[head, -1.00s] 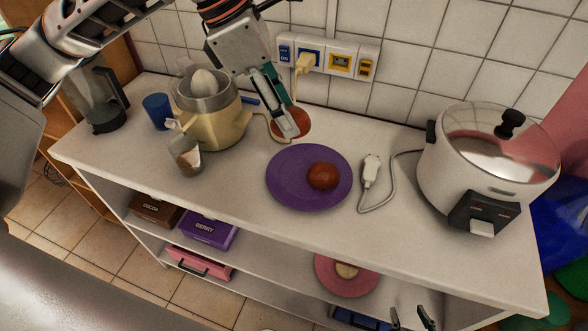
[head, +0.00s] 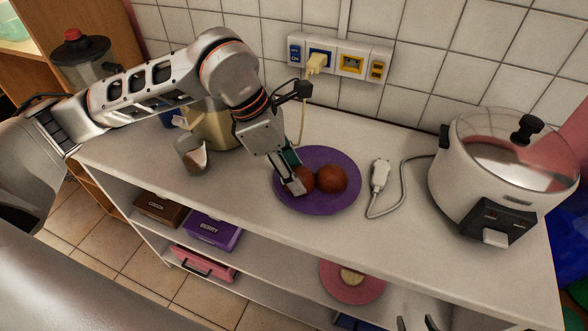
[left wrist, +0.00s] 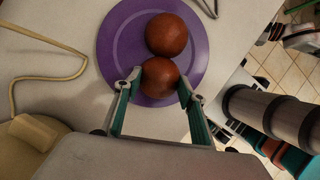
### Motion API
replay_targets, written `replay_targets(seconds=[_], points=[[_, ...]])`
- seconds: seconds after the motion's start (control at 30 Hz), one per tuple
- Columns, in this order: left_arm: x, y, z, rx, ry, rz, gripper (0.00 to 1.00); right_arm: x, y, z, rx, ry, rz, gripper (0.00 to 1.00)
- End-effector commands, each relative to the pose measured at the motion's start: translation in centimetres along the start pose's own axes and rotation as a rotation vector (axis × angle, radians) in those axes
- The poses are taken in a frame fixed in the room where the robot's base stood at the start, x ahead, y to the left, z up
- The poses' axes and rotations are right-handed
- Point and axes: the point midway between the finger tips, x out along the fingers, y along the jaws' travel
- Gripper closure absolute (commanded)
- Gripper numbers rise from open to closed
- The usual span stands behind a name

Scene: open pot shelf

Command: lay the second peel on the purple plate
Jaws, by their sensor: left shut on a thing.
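The purple plate (head: 318,206) lies on the white counter. One reddish-brown rounded peel (head: 332,179) rests on its right part; it also shows in the left wrist view (left wrist: 167,34). My left gripper (head: 297,186) is over the left part of the plate, shut on the second peel (head: 306,174). In the left wrist view this second peel (left wrist: 160,78) sits between the two fingers, beside the first peel and over the plate. I cannot tell whether it touches the plate. My right gripper (head: 416,324) shows only its fingertips at the bottom edge, apart and empty.
A white cooker (head: 480,170) stands at the right, its plug (head: 379,176) on the counter right of the plate. A juicer (head: 216,135) and a small jar (head: 192,155) stand at the left. A pink plate (head: 352,290) and boxes (head: 213,231) are on the shelf below.

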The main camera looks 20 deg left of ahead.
Motion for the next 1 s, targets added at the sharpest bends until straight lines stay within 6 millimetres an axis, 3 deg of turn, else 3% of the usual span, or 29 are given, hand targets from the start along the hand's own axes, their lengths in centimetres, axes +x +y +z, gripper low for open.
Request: replay_targets(seconds=[0.33, 0.37, 0.4, 0.43, 0.77, 1.0], points=[[0.2, 0.1, -0.1, 0.0, 0.0, 0.001, 0.79, 0.1, 0.0, 0.3, -0.003, -0.003, -0.001, 0.6], [0.3, 0.1, -0.1, 0.0, 0.0, 0.001, 0.57, 0.1, 0.0, 0.2, -0.003, -0.003, 0.0, 0.6], [0.2, 0.1, -0.1, 0.0, 0.0, 0.002, 0.47, 0.0, 0.0, 0.2, -0.003, -0.003, 0.0, 0.6], [0.2, 0.1, -0.1, 0.0, -0.001, 0.002, 0.43, 0.0, 0.0, 0.2, -0.003, -0.003, 0.0, 0.6], [0.1, 0.0, 0.0, 0.0, -0.001, 0.002, 0.43, 0.0, 0.0, 0.1, -0.003, -0.001, 0.0, 0.6], [-2.5, 0.1, 0.1, 0.002, -0.002, 0.006, 0.43, -0.1, 0.1, -0.3, -0.002, 0.003, 0.0, 0.6]])
